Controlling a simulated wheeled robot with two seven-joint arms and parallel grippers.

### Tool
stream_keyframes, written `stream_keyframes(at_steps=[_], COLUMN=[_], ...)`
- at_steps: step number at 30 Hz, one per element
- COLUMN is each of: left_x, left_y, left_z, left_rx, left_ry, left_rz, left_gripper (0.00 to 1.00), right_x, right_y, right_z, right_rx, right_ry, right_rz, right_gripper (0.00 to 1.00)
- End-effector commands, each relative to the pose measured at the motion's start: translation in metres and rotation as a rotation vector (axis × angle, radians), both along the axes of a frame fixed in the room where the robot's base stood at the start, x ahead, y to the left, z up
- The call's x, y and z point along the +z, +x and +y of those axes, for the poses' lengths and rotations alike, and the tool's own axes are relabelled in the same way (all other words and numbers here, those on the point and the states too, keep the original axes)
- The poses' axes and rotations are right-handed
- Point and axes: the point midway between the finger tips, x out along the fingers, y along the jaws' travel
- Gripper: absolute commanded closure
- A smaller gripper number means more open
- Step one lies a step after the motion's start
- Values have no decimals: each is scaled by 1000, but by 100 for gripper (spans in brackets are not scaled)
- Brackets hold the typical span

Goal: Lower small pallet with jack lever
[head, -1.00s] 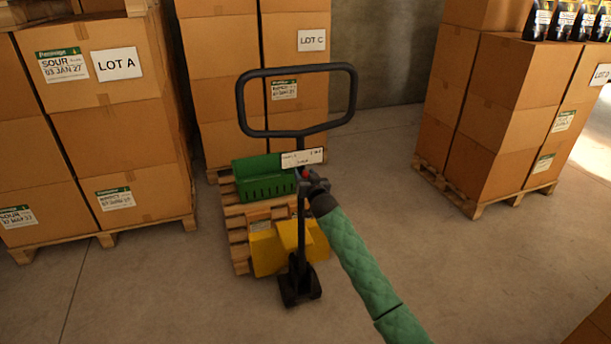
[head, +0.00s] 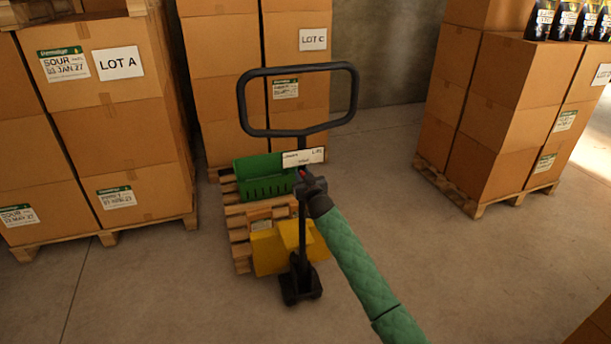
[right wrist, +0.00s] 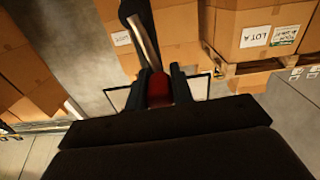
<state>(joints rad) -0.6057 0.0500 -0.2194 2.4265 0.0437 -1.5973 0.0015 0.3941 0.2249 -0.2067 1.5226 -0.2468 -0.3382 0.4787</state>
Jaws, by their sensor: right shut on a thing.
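The pallet jack stands in the middle of the head view, with a black loop handle (head: 298,132) on a dark upright shaft and a yellow body (head: 270,250). A white label (head: 303,157) sits below the loop. The small wooden pallet (head: 238,222) is on the jack and carries a green crate (head: 263,178). My right gripper (head: 308,183) is at the shaft just below the label. In the right wrist view the right gripper (right wrist: 160,90) is shut on the red lever (right wrist: 158,88). In the head view the lever is mostly hidden by the gripper. My left gripper is not in view.
Stacked cartons marked LOT A (head: 120,130) stand on a pallet at left. Cartons marked LOT C (head: 225,70) stand close behind the small pallet. Another carton stack (head: 490,120) stands at right. Bare concrete floor (head: 420,240) lies between the jack and the right stack.

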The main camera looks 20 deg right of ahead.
Motion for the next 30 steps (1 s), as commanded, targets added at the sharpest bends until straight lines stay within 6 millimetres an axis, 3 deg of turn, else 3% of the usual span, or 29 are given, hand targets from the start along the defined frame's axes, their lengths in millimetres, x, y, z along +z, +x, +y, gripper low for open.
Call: stream_keyframes(at_steps=[15, 30], left_x=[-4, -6], left_y=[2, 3], left_z=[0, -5], left_rx=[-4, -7], left_ry=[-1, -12], left_rz=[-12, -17], left_gripper=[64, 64], right_x=[-11, -16], right_y=[-1, -1], right_z=[24, 31], right_rx=[0, 0], right_ry=[-386, -515], right_rz=[-12, -16], right_gripper=[100, 100])
